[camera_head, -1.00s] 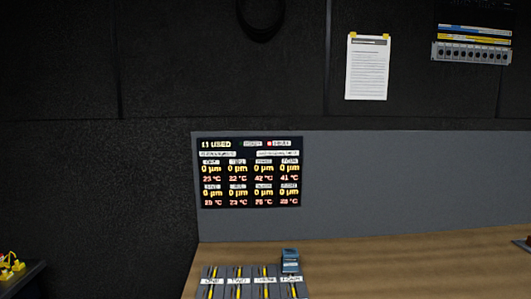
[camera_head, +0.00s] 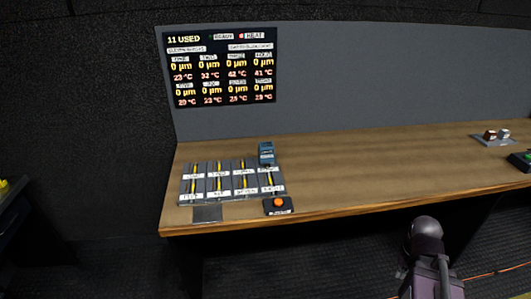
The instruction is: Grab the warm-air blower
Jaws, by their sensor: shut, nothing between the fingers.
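I cannot make out a warm-air blower for certain in the head view. A small blue-grey device (camera_head: 266,153) stands at the back right corner of a block of labelled slots (camera_head: 207,183) on the bench, and I cannot tell what it is. A dark object with a green part (camera_head: 521,160) is cut off by the right edge. Part of my arm (camera_head: 426,245) shows at the lower right, in front of the bench. My gripper's fingers do not show.
The wooden bench (camera_head: 370,165) is mostly bare in the middle. A box with an orange button (camera_head: 278,205) sits at its front edge. A small tray with cups (camera_head: 493,139) is at the right. A readout panel (camera_head: 221,66) hangs behind. An orange cable (camera_head: 500,270) crosses the floor.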

